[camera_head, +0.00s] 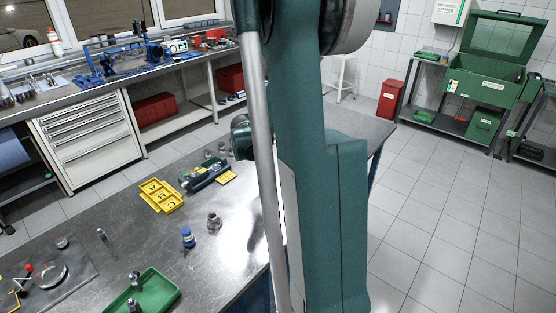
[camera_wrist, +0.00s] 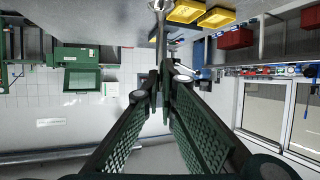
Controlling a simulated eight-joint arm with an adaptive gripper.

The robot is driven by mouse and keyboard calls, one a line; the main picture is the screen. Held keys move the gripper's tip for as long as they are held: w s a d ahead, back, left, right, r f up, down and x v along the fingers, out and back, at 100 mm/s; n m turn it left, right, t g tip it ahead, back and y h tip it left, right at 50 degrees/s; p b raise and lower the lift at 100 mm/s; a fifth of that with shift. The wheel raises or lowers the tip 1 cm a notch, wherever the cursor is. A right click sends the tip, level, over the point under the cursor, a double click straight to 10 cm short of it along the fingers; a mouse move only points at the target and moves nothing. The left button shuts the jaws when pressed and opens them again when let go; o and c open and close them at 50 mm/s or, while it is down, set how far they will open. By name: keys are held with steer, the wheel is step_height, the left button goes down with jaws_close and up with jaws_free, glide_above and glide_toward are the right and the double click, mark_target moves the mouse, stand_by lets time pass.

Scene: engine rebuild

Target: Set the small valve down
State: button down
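In the wrist view, my gripper (camera_wrist: 163,85) has its two green padded fingers brought together at the tips. A thin grey metal valve (camera_wrist: 160,38) stands out from between the tips, its stem at the fingers and its wider end near the top edge of the picture. The small valve looks held clear of any surface, though its far end is partly cut off by the frame. In the head view, my arm hides the fingers and the valve.
Yellow trays (camera_wrist: 186,12) show near the valve in the wrist view.

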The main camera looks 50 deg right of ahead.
steer(key=shift+s+d, duration=0.55)
steer(key=shift+d, duration=0.3)
step_height(320, 180, down, 6)
steer(key=b, duration=0.1)
steer(key=shift+f, duration=0.15)
steer(key=shift+f+b, duration=0.45)
steer(key=shift+f, duration=1.4)
steer(key=shift+f, duration=0.2)
steer(key=c, duration=2.7)
jaws_free()
steer(key=shift+r, duration=0.15)
